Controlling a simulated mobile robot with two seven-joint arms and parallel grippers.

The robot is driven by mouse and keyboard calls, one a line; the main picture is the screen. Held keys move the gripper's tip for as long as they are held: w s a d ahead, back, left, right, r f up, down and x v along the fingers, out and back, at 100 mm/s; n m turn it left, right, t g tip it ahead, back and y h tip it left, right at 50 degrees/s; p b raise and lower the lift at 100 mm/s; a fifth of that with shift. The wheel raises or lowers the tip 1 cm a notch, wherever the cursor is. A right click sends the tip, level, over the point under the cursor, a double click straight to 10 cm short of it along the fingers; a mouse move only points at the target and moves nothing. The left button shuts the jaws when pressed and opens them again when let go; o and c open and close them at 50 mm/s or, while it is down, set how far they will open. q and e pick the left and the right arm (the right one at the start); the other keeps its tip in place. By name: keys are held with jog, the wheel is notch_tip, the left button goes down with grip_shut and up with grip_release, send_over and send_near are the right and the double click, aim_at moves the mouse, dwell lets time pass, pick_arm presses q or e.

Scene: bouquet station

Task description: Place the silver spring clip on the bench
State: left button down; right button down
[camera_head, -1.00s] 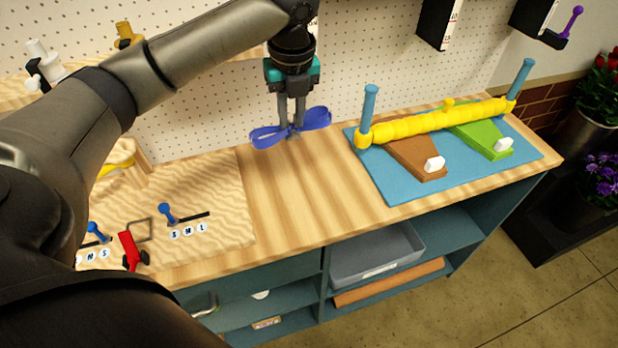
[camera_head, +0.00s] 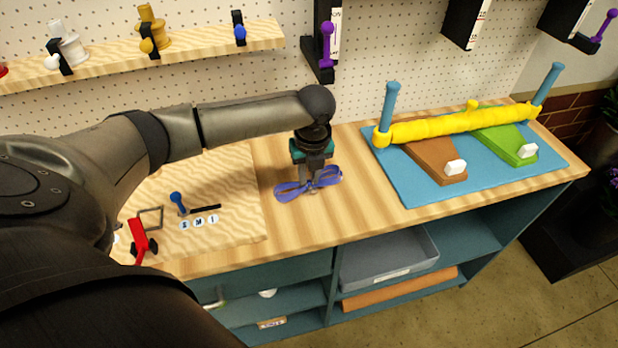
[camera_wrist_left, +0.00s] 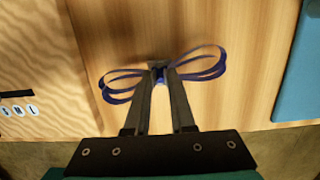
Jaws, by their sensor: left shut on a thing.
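My left gripper (camera_head: 312,178) points down low over the bench's (camera_head: 375,215) bare wooden middle. It is shut on a small silver-grey clip with a blue ribbon bow (camera_head: 292,189) on it. In the left wrist view the grey clip (camera_wrist_left: 156,63) shows at the fingertips (camera_wrist_left: 160,78), with the bow's loops (camera_wrist_left: 120,82) spread to both sides. The fingers hide part of the clip. I cannot tell whether the clip touches the bench top. My right gripper is not in view.
A blue mat (camera_head: 407,190) with a yellow roll (camera_head: 440,127) on posts and brown and green wedges lies to the right. A sand-coloured board (camera_head: 235,222) with a blue peg (camera_head: 177,202) and a red clamp (camera_head: 138,236) lies to the left. Bare wood lies between them.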

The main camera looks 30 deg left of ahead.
pick_arm(q)
jog(key=shift+f, duration=0.25)
jog(key=shift+f, duration=0.2)
jog(key=c, duration=0.8)
grip_release()
jog(key=shift+o, duration=0.2)
notch_tip(320, 180, up, 12)
jog(key=s+d+p, duration=0.1)
jog(key=p, duration=0.1)
jog(key=shift+d+r, duration=0.15)
jog(key=shift+d, duration=0.05)
